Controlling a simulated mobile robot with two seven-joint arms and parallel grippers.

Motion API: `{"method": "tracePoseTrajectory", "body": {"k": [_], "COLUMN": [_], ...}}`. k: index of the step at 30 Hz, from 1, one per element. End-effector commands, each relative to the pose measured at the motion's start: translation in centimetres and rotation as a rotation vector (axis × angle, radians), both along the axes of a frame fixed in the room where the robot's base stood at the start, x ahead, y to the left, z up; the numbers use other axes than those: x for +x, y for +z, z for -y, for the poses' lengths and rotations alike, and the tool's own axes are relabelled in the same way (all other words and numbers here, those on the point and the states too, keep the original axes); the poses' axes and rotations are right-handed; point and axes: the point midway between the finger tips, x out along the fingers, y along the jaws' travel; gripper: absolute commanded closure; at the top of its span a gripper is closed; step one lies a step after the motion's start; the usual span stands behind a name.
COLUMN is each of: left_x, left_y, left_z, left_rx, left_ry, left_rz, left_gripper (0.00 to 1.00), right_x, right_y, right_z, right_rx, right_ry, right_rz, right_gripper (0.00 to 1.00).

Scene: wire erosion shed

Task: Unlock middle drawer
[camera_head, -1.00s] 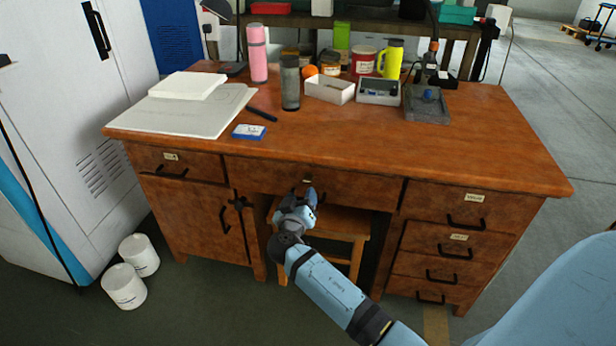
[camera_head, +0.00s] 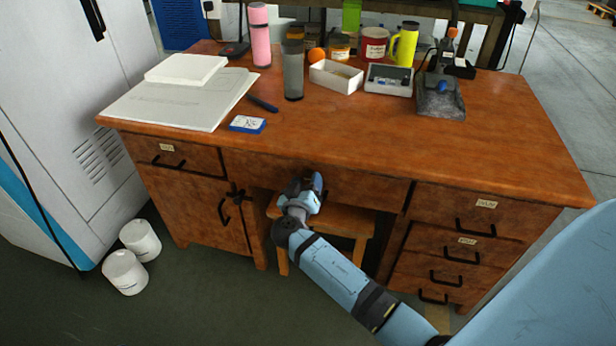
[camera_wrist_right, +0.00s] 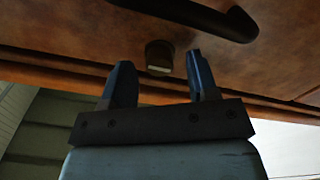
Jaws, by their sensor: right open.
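The middle drawer (camera_head: 365,187) is the wide, closed wooden front at the centre of the desk. My right gripper (camera_head: 307,181) is at this front in the head view and hides part of it. In the right wrist view, a small dark lock piece with a pale end (camera_wrist_right: 159,58) sticks out from the wood. My right gripper (camera_wrist_right: 160,62) is open there, with one finger on each side of the lock piece in the picture. I see no contact, and its depth between the fingers is unclear. A black handle (camera_wrist_right: 195,15) lies above it. My left gripper is not in view.
The desk top (camera_head: 370,135) overhangs the drawer. A wooden stool (camera_head: 345,222) stands under it, close to my right arm. A left cupboard (camera_head: 195,205) and right drawers (camera_head: 450,245) flank the knee space. Two white tubs (camera_head: 125,272) stand on the floor at left.

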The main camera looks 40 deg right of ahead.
Motion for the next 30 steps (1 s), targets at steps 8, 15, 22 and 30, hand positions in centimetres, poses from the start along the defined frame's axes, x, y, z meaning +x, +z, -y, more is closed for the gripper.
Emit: {"method": "tracePoseTrajectory", "body": {"k": [8,15,22,30], "left_x": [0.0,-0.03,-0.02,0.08], "left_y": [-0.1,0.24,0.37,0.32], "left_z": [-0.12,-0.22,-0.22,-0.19], "left_rx": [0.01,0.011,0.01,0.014], "left_ry": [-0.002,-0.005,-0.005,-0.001], "left_rz": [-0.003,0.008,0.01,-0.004], "left_gripper": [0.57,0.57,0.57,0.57], "right_x": [-0.06,-0.05,-0.04,-0.02], "right_y": [-0.03,-0.02,-0.01,0.1], "right_z": [-0.06,-0.05,-0.05,-0.03], "right_rx": [-0.001,-0.001,-0.004,-0.059], "right_ry": [0.0,0.0,0.0,0.0], "right_rz": [-0.001,-0.001,-0.005,-0.067], "right_gripper": [0.46,0.85,0.95,0.95]}}
